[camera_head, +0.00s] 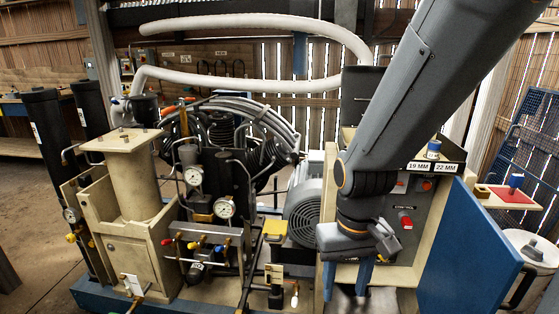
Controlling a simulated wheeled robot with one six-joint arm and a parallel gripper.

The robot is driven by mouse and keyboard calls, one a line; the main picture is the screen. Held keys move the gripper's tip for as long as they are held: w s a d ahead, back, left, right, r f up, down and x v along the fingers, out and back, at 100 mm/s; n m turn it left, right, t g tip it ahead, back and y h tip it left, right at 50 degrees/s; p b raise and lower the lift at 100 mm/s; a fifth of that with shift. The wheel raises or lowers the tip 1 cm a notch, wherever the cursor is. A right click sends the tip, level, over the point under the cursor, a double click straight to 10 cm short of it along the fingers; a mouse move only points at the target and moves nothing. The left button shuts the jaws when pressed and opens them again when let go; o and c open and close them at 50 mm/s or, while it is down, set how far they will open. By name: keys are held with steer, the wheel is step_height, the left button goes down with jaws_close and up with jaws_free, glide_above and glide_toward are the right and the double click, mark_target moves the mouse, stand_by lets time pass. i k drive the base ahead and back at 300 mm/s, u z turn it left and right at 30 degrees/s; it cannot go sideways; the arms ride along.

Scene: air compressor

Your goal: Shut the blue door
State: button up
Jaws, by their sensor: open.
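The blue door (464,255) stands open at the right side of the compressor's control cabinet (408,225), swung out toward the lower right. Its broad blue face is in view. My gripper (362,276) points down in front of the cabinet, left of the door and apart from it. Its two blue fingers are spread with nothing seen between them. My arm comes in from the upper right and hides part of the cabinet front and its upper part.
The compressor with gauges and hoses (225,165) fills the left and middle. A red-topped small shelf (505,196) with a blue knob and a pale drum (530,250) are right of the door. A blue mesh panel (530,140) stands behind them.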

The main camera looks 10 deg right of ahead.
mark_target(470, 267)
steer(key=z, duration=0.5)
steer(key=k, duration=0.2)
steer(key=u, duration=3.05)
steer(key=k, duration=1.8)
steer(key=z, duration=1.95)
